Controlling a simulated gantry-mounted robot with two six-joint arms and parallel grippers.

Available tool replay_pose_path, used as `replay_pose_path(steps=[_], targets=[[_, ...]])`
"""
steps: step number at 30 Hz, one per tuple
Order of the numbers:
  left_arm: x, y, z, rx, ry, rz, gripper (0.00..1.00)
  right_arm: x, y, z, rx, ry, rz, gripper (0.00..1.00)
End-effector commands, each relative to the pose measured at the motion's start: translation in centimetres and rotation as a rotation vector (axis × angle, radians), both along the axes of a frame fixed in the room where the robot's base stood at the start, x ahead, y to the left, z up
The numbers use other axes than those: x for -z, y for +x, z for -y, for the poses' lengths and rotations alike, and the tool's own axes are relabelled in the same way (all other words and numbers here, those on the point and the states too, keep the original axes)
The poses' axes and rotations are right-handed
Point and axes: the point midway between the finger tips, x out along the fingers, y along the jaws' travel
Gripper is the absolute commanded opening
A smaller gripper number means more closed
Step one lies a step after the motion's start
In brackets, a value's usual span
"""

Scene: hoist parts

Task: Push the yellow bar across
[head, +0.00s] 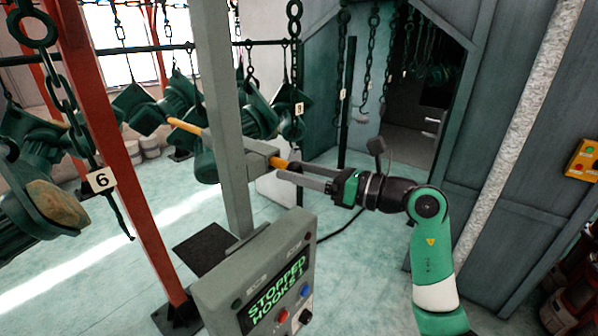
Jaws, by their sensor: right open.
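The yellow bar (188,127) runs through a grey block (262,153) on a grey upright post (224,120). Its long end sticks out to the left of the post towards the hanging green parts. My left gripper is not in view.
A control box (255,275) reading "STOPPED HOOKS:1" stands in front. A red post (120,150) is at the left. Green hoist parts (178,95) hang on chains behind the bar. A yellow button box (584,161) is on the right.

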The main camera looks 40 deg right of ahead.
Motion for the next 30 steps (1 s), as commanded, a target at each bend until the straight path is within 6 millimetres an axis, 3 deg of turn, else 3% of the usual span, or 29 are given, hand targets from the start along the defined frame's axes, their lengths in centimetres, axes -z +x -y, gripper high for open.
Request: replay_pose_path(steps=[5,12,18,30], targets=[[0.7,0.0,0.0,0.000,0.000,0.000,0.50,0.2,-1.8,1.0,0.003,-0.001,0.003,0.71],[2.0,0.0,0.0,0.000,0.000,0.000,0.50,0.3,-7.0,3.5,0.005,-0.002,0.003,0.71],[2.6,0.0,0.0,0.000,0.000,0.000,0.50,0.2,-9.8,4.8,0.002,0.000,0.001,0.71],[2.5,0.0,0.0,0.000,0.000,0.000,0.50,0.0,-10.4,4.9,-0.001,0.000,0.000,0.71]])
